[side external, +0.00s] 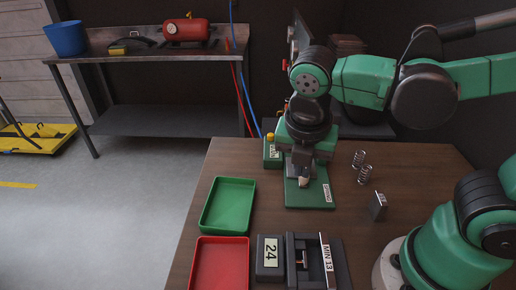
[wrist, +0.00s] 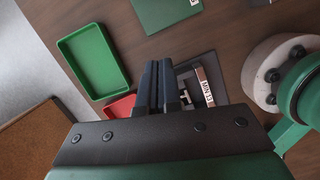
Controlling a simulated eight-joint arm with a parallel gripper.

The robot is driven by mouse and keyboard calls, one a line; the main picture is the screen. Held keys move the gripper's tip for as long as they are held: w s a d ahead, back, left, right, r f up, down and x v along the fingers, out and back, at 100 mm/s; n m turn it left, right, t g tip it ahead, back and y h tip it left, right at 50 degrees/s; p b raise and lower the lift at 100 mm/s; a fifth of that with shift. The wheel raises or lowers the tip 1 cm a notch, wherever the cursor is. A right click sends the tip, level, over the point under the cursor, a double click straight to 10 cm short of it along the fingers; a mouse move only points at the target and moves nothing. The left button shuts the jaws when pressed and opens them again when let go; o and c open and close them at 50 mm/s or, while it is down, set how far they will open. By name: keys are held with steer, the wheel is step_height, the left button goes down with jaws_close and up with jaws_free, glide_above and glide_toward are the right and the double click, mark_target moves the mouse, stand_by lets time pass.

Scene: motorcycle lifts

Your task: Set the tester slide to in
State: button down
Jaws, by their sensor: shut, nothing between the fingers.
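A dark fixture (side external: 338,262) with a white "MIN 13" strip (side external: 327,258) lies at the front of the table. A small pale T-shaped piece (side external: 303,258) sits in its left part; it also shows in the wrist view (wrist: 184,99), partly beside my fingers. It looks like a slide handle, but its marked position is unreadable. A dark block reading "24" (side external: 270,251) stands to its left.
A green tray (side external: 228,205) and red tray (side external: 220,264) lie along the table's left edge. Two springs (side external: 362,167) and a small metal block (side external: 378,206) stand right of the plate. A green box with a yellow button (side external: 271,151) is behind. The table between plate and fixture is clear.

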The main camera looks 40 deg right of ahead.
steer(key=x, duration=0.9)
steer(key=shift+f, duration=0.3)
steer(key=shift+w+d, duration=0.55)
steer(key=shift+d, duration=0.4)
steer(key=shift+w+d, duration=0.5)
steer(key=shift+d, duration=0.4)
steer(key=shift+w+d, duration=1.6)
steer(key=shift+w, duration=0.05)
